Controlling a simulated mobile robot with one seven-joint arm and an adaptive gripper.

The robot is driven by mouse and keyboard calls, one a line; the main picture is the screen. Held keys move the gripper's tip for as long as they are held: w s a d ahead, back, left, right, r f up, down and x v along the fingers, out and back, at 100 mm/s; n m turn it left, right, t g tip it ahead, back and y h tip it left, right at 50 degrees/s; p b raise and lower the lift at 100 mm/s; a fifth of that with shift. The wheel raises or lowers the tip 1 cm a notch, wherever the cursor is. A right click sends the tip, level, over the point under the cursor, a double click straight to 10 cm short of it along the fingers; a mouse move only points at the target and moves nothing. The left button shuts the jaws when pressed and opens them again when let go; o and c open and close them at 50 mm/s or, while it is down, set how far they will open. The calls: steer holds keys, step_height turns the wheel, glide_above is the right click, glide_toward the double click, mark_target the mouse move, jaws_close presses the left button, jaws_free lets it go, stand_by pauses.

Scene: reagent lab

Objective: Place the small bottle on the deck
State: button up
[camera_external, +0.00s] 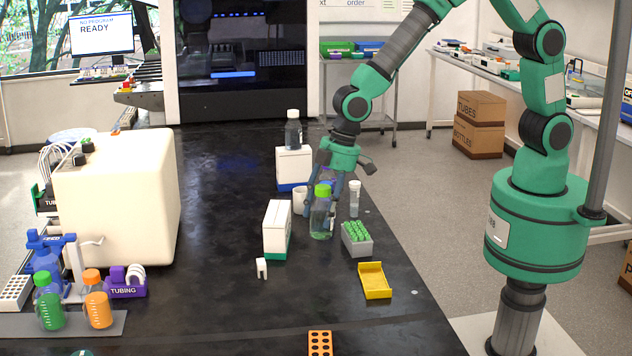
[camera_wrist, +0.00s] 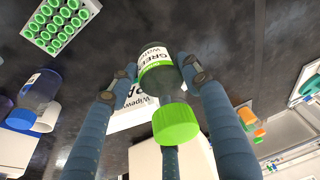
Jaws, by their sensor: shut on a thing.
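The small bottle with a green cap and a white label (camera_external: 320,222) is at the middle of the black bench, upright. My gripper (camera_external: 329,190) is around it from above, and I cannot tell whether its base touches the bench. In the wrist view the bottle (camera_wrist: 156,60), with its green cap (camera_wrist: 175,123), sits between the blue fingers of my gripper (camera_wrist: 158,82), which are shut on its body. I cannot tell which surface is the deck; a grey mat (camera_external: 118,322) lies at the front left.
A white box (camera_external: 277,228), a white cup (camera_external: 300,201), a clear tube (camera_external: 354,200), a green-capped tube rack (camera_external: 358,246) and a yellow tray (camera_external: 375,281) stand close by. A dark bottle (camera_external: 293,130) stands on another box.

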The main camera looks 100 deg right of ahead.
steer(key=s+a+f+n, duration=0.1)
steer(key=s+a, duration=0.3)
steer(key=a, duration=0.6)
steer(key=s+a+f+n+p, duration=0.1)
steer(key=s+a, duration=0.4)
steer(key=a, duration=0.5)
steer(key=s+a+f+n+g+y+p, duration=0.1)
steer(key=s+a, duration=0.4)
steer(key=a, duration=0.6)
steer(key=shift+s+f+n, duration=0.2)
steer(key=shift+f+n, duration=0.7)
steer(key=shift+w+a, duration=0.1)
steer(key=shift+w, duration=0.05)
steer(key=w+a+f+b, duration=0.1)
steer(key=w+a, duration=0.8)
steer(key=w, duration=0.4)
steer(key=shift+f+b, duration=0.25)
steer(key=shift+b, duration=0.1)
steer(key=shift+s+d+b+x, duration=0.1)
steer(key=shift+s+b+x, duration=0.1)
steer(key=shift+x, duration=0.65)
steer(key=shift+s+d+b+x, duration=0.1)
steer(key=shift+d+b+x, duration=0.05)
steer(key=shift+x, duration=0.65)
steer(key=shift+f, duration=0.2)
